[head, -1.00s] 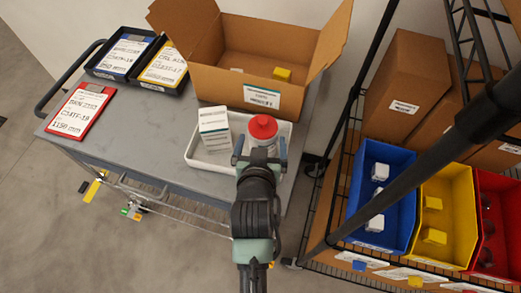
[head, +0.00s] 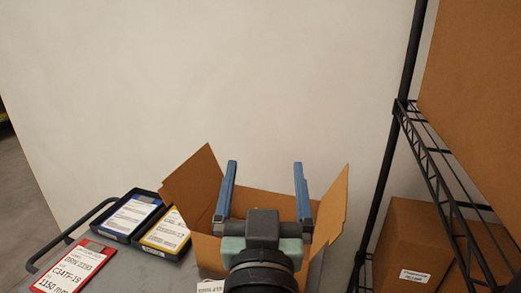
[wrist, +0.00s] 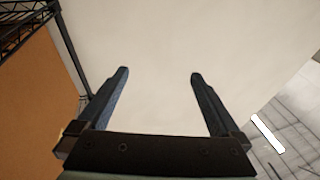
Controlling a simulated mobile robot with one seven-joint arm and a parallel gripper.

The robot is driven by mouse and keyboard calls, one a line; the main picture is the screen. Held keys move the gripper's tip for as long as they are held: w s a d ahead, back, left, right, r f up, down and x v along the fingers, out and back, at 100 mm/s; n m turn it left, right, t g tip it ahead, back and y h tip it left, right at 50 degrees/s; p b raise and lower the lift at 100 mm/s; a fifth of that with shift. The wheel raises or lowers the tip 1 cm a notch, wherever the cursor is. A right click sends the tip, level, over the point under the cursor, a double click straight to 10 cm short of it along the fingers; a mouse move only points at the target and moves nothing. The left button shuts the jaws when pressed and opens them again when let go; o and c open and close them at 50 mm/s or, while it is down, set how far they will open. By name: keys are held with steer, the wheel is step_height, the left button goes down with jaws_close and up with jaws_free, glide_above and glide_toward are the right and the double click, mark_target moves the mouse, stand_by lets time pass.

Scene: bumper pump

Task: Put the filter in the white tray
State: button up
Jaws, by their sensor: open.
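My gripper (head: 265,166) is raised in front of the open cardboard box and points up toward the wall. Its two blue fingers are wide apart with nothing between them. In the wrist view the gripper (wrist: 160,75) is also empty, with plain wall beyond the fingertips. The white tray is out of view now, below the head view's lower edge or behind my arm. I cannot make out a filter in either current view.
The open cardboard box (head: 196,182) stands on the grey cart behind my gripper. Left of it are a blue card (head: 131,216), a yellow card (head: 167,232) in dark trays, and a red card (head: 78,266). A black wire rack (head: 440,165) with cartons stands right.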

steer(key=s+r+t, duration=0.3)
steer(key=s+r, duration=0.2)
steer(key=r, duration=0.6)
steer(key=s+r+t, duration=0.4)
steer(key=s+r, duration=0.2)
steer(key=r, duration=0.6)
steer(key=shift+a+y, duration=0.3)
steer(key=shift+y, duration=0.1)
steer(key=shift+s, duration=0.1)
